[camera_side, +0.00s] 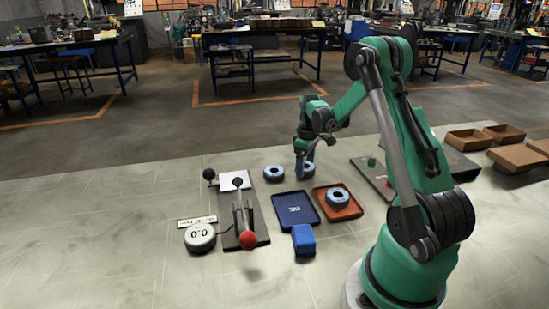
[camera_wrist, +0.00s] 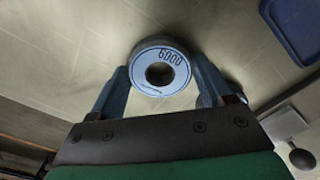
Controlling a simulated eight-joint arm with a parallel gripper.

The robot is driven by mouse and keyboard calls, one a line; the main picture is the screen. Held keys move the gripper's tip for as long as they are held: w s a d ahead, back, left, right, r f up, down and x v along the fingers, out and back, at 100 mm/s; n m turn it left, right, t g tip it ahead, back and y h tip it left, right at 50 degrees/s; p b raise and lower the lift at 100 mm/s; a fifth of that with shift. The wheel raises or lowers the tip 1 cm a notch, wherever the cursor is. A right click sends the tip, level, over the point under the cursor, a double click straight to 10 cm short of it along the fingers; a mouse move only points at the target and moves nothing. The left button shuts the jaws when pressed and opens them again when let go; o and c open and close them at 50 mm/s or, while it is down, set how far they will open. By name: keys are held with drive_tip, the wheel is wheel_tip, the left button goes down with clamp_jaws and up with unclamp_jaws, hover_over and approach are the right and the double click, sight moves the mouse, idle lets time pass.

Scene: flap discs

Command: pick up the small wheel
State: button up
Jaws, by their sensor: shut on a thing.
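My gripper (camera_side: 305,160) is low over the bench, pointing down. It is shut on a pale blue wheel (camera_side: 309,169) with a dark centre hole. In the wrist view the held wheel (camera_wrist: 160,66) sits between the two blue fingers, with dark print that looks like "6000" on its face. I cannot tell whether it touches the bench. A similar blue wheel (camera_side: 274,173) lies just left of my gripper in the side view. Another blue wheel (camera_side: 338,197) lies on the orange tray (camera_side: 350,211). I cannot tell by size which is the small one.
A dark blue tray (camera_side: 295,209) and a blue block (camera_side: 303,239) are in front of my gripper. A lever device with a red ball (camera_side: 248,240) and a round gauge (camera_side: 200,237) stand left. A grey plate (camera_side: 376,176) and cardboard boxes (camera_side: 516,157) are right. The bench's left side is clear.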

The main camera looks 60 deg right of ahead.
drive_tip(key=shift+r, duration=0.15)
wheel_tip(320, 180, up, 19)
drive_tip(key=w+a+f+n, duration=0.1)
drive_tip(key=w+a+f, duration=0.3)
drive_tip(key=w+a+f+n, duration=0.2)
drive_tip(key=w+a+f, duration=0.2)
drive_tip(key=a, duration=0.1)
drive_tip(key=w+a+f+n, duration=0.2)
drive_tip(key=w+a+f, duration=0.1)
drive_tip(key=w+a, duration=0.1)
drive_tip(key=shift+w+a+f, duration=0.2)
drive_tip(key=shift+a+f, duration=0.2)
drive_tip(key=shift+a, duration=0.35)
drive_tip(key=shift+f, duration=2.15)
drive_tip(key=shift+f, duration=0.25)
drive_tip(key=shift+f, duration=0.35)
